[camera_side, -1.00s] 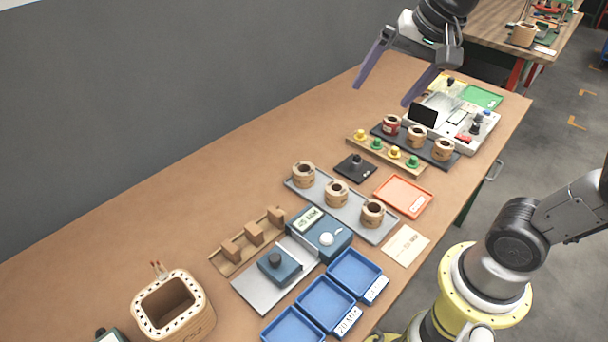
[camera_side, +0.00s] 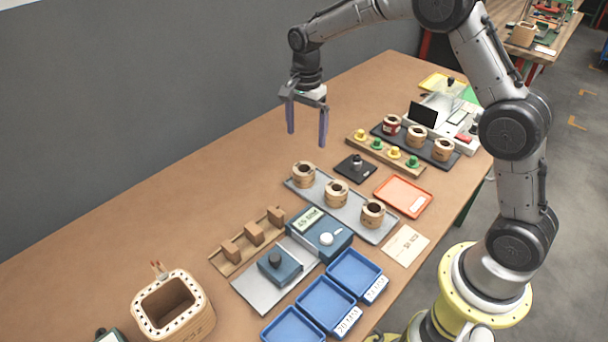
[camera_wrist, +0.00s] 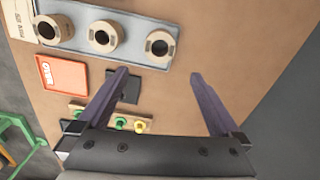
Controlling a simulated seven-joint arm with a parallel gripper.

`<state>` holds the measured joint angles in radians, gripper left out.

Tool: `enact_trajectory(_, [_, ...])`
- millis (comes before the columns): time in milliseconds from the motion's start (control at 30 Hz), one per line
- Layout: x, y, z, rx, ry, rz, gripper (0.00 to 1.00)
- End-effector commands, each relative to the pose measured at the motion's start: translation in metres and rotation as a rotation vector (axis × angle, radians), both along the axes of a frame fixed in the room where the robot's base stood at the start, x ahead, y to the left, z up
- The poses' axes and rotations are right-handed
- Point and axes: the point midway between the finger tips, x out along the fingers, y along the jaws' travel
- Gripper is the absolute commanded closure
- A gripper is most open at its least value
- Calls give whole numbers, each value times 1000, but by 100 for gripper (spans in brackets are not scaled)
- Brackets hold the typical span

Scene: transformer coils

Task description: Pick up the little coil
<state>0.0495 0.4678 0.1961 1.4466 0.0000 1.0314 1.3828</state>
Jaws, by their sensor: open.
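Three tan coils with dark open centres stand in a row on a grey tray (camera_side: 356,216): a far-left coil (camera_side: 303,175), a middle coil (camera_side: 336,193) and a near-right coil (camera_side: 373,213). Three more coils (camera_side: 416,137) stand on a dark tray at the back, one with red on it. I cannot tell which is the little coil. My gripper (camera_side: 307,138) is open and empty, pointing down above the table, beyond the grey tray. In the wrist view its fingers (camera_wrist: 158,75) are spread over bare table, just below the end coil (camera_wrist: 159,45) of the grey tray.
A black pad with a small knob (camera_side: 356,167) and an orange tray (camera_side: 403,196) lie near the grey tray. A wooden strip (camera_side: 385,155) holds yellow and green pieces. Blue bins (camera_side: 325,304) stand in front. The table's left side is mostly clear.

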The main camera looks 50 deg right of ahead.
Motion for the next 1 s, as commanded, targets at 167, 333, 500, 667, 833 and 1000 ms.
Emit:
enact_trajectory(167, [-2,0,-36,0,5,1,0])
enact_trajectory(333, [-1,1,-61,1,3,1,0])
enact_trajectory(500, [-1,1,-71,0,1,1,0])
enact_trajectory(667, [-3,6,-88,1,3,2,0])
enact_trajectory(833, [-3,9,-112,0,3,1,0])
enact_trajectory(1000, [-3,9,-121,0,0,1,0])
